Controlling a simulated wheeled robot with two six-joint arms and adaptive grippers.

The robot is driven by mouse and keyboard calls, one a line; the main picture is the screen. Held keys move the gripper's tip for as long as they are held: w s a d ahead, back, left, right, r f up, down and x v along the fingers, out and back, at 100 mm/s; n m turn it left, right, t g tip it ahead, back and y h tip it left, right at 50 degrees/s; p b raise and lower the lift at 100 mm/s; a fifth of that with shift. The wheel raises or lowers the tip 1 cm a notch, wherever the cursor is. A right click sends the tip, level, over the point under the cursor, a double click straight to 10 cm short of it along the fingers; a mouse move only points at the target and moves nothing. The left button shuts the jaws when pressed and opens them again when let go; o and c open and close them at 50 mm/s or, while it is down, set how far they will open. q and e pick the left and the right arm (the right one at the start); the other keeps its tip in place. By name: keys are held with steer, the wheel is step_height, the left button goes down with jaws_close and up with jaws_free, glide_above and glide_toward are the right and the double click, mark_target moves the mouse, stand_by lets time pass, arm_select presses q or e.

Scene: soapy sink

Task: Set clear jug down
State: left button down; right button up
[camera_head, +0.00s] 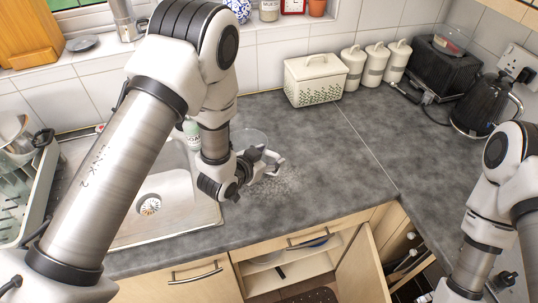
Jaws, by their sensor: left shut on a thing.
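The clear jug (248,137) is see-through and hard to make out against the grey worktop. Its rounded rim shows just behind my left gripper (265,161), to the right of the sink. My left gripper is shut on the jug, low over the worktop beside the sink's right edge. The gripper and wrist hide part of the jug, and I cannot tell whether its base touches the worktop.
The sink (180,198) lies left, with a soap bottle (192,134) behind it and a dish rack (38,195) beyond. A cream bread bin (315,79), canisters (375,65), a toaster (443,68) and a kettle (485,106) line the back. The middle worktop (335,160) is clear. A cupboard door (362,270) stands open below.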

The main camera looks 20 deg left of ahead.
arm_select(q)
steer(key=shift+c, duration=2.1)
jaws_free()
steer(key=shift+o, duration=0.8)
steer(key=shift+s+a+r, duration=0.15)
steer(key=shift+s+a, duration=0.05)
steer(key=p+v, duration=0.1)
steer(key=v, duration=1)
steer(key=shift+s+a+r+p, duration=0.15)
steer(key=shift+s+r+p, duration=0.05)
steer(key=shift+s+p, duration=0.1)
